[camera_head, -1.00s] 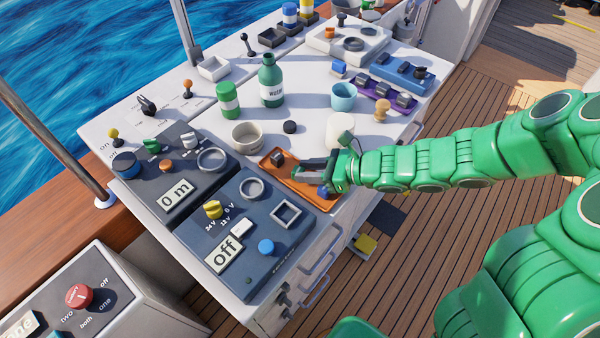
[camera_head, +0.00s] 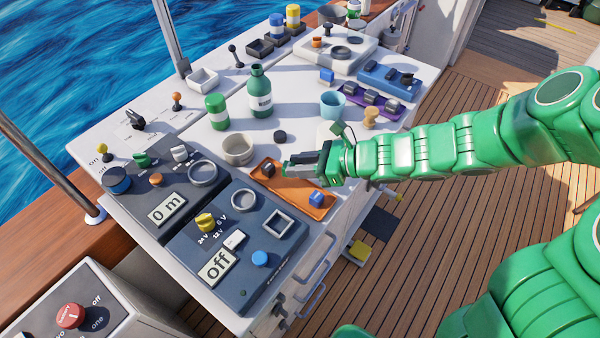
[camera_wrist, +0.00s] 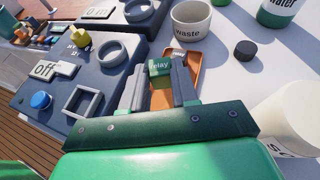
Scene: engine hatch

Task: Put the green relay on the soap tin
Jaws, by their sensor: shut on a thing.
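My gripper (camera_head: 292,169) is shut on the green relay (camera_wrist: 160,68), whose top reads "relay" in the wrist view. It holds the relay above the orange tray (camera_head: 288,189). In the head view only a little green of the relay shows at the fingertips. A white cylinder (camera_wrist: 288,112) stands at the right of the wrist view. Its lettering is cut off and seems to start with "s", so it may be the soap tin. In the head view this cylinder (camera_head: 325,133) is partly hidden behind my gripper.
The tray holds a dark block (camera_head: 268,169) and a blue block (camera_head: 316,198). A waste cup (camera_wrist: 190,22), a black round cap (camera_head: 280,136), a green water bottle (camera_head: 260,95) and a light blue cup (camera_head: 332,104) stand close by. Dark instrument panels (camera_head: 235,240) lie at the front left.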

